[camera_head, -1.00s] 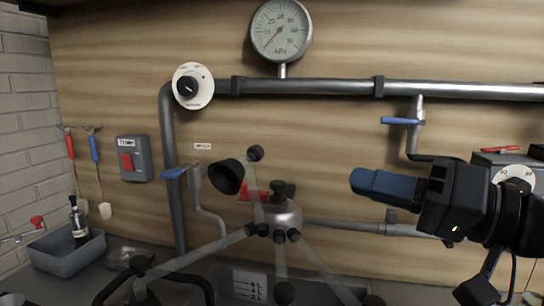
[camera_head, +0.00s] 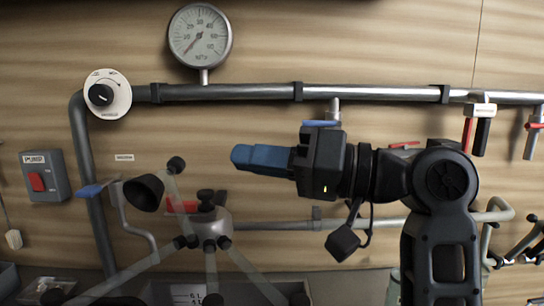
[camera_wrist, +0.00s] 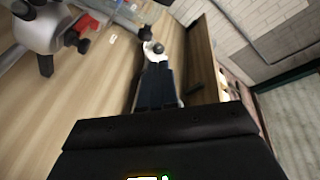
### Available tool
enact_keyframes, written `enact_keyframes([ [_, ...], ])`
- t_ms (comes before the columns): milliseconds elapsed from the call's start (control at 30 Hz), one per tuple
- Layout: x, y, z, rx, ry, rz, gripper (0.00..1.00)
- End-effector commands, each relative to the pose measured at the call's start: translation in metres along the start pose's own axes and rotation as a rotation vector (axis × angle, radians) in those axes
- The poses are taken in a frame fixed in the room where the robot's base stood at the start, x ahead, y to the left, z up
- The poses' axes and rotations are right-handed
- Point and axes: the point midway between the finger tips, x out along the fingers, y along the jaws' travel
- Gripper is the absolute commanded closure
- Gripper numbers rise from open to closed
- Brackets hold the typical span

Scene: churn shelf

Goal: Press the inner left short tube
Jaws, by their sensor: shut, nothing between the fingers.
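A metal dome (camera_head: 211,226) with a black top knob stands left of centre in the head view, with several clear tubes with black ends around it. One short clear tube (camera_head: 180,206) rises at its left side; others (camera_head: 212,272) slope down and outward. I cannot tell which is the inner left short tube. My gripper (camera_head: 236,155), with blue fingers, is shut and empty. In the picture it shows above and right of the dome, pointing left, apart from the tubes. The wrist view shows the shut fingers (camera_wrist: 157,85) and, at upper left, a metal body (camera_wrist: 42,25).
A black cone (camera_head: 143,193) sits left of the dome. A grey pipe (camera_head: 260,91) with a gauge (camera_head: 200,36) and white dial (camera_head: 107,95) runs along the wooden wall. A blue-handled valve (camera_head: 90,190) and grey switch box (camera_head: 44,177) are at left. Red-handled valves hang at right.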

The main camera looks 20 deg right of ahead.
Motion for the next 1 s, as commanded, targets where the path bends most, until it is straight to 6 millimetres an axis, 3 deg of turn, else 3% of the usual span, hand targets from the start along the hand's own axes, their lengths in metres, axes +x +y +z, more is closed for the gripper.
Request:
enact_keyframes([
  [267,0.056,-0.002,-0.001,0.000,-0.003,-0.002,1.00],
  [400,0.068,-0.001,0.017,0.002,-0.004,-0.001,1.00],
  [633,0.079,-0.001,0.028,-0.001,0.000,0.000,1.00],
  [1000,0.079,0.000,0.029,-0.002,0.000,0.000,1.00],
])
